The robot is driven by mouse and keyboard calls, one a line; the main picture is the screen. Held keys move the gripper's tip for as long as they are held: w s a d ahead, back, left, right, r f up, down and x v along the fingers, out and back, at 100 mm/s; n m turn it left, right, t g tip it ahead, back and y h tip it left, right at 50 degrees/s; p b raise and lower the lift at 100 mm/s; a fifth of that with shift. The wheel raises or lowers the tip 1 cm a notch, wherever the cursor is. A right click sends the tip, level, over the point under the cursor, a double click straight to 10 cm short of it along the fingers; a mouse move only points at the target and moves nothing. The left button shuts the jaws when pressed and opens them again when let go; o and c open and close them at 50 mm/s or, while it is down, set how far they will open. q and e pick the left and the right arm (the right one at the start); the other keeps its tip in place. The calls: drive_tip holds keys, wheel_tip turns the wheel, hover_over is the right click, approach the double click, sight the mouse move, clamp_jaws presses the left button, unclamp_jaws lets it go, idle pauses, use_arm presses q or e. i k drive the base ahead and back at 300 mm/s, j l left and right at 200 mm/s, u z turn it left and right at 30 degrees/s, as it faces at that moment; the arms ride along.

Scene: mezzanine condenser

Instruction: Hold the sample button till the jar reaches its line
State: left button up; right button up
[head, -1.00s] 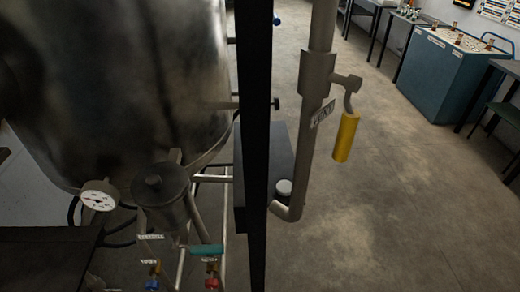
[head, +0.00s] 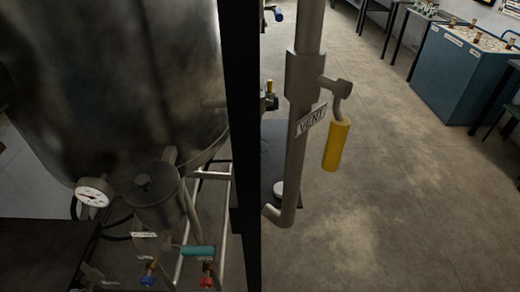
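No sample button and no jar that I can make out show in the head view. A large dark metal tank (head: 120,80) fills the upper left. Below it are a round white gauge (head: 94,192) and a grey lidded canister (head: 150,195). Under the canister are a teal handle (head: 198,251), a blue knob (head: 148,277) and a red knob (head: 207,278), with small labels too small to read. Neither of my grippers is in view.
A black upright post (head: 242,130) stands close in front. Right of it is a grey pipe (head: 300,120) with a VENT label (head: 311,120) and a yellow handle (head: 336,145). A blue cabinet (head: 455,75) stands far right. The floor (head: 390,210) between is clear.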

sight(275, 102)
drive_tip(key=j+z, duration=0.45)
drive_tip(key=j, duration=0.55)
drive_tip(key=u, duration=0.3)
drive_tip(key=i+l+u, duration=0.1)
drive_tip(key=l+u, duration=1.05)
drive_tip(key=u, duration=0.15)
drive_tip(key=l+u, duration=0.45)
drive_tip(key=k+l, duration=0.15)
drive_tip(key=l, duration=0.2)
drive_tip(key=k+l, duration=0.1)
drive_tip(key=l, duration=0.25)
drive_tip(key=k+l+u, duration=0.1)
drive_tip(key=l, duration=0.25)
drive_tip(key=k+l, duration=0.15)
drive_tip(key=l, duration=0.15)
drive_tip(key=k+l, duration=0.15)
drive_tip(key=l, duration=0.2)
drive_tip(key=u, duration=0.05)
